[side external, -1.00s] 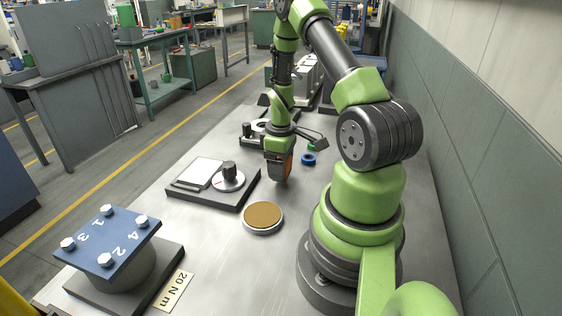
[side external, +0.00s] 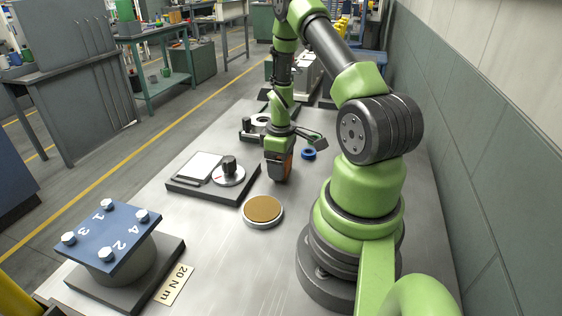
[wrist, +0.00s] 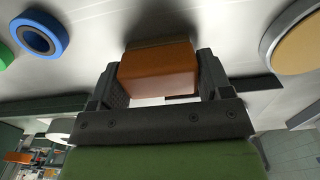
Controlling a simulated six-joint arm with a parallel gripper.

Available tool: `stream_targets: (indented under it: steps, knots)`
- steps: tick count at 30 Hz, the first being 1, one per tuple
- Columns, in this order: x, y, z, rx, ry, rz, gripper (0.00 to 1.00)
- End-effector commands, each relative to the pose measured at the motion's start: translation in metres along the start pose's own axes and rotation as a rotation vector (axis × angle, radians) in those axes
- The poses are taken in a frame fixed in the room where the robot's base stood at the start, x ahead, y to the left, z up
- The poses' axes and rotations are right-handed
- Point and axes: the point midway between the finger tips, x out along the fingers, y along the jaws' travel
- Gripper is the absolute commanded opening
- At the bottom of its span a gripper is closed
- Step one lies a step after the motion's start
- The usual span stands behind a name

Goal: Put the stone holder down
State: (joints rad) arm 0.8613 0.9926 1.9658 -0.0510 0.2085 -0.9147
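The stone holder (wrist: 158,70) is an orange-brown block between the two dark fingers of my gripper (wrist: 160,62) in the wrist view. The fingers are shut on its sides. In the side view my gripper (side external: 279,178) points straight down with the orange and dark block at its end, low over the steel table. I cannot tell whether the block's underside touches the table.
A round tan-topped disc (side external: 263,209) stands in front of my gripper. A dark base (side external: 212,192) with a white pad and knob lies left. A blue ring (side external: 308,155) is behind right. A blue bolted plate (side external: 107,238) stands front left. Bare table surrounds the gripper.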

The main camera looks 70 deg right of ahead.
Motion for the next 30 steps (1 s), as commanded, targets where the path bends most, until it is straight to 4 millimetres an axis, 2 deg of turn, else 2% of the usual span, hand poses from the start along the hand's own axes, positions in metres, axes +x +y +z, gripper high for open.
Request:
stream_targets:
  steps: [1, 3, 14, 17, 24, 30]
  knots:
    - [0.0, 0.0, 0.0, 0.0, 0.0, 0.0, 0.84]
    - [0.0, 0.0, 0.0, 0.0, 0.0, 0.0, 0.98]
    - [-0.006, 0.0, 0.0, -0.001, 0.001, 0.001, 0.98]
    - [-0.018, 0.001, -0.001, -0.001, 0.003, 0.003, 0.98]
    - [-0.064, 0.001, -0.001, 0.0, 0.004, 0.005, 0.98]
    - [-0.091, 0.001, 0.0, 0.0, 0.002, 0.003, 0.98]
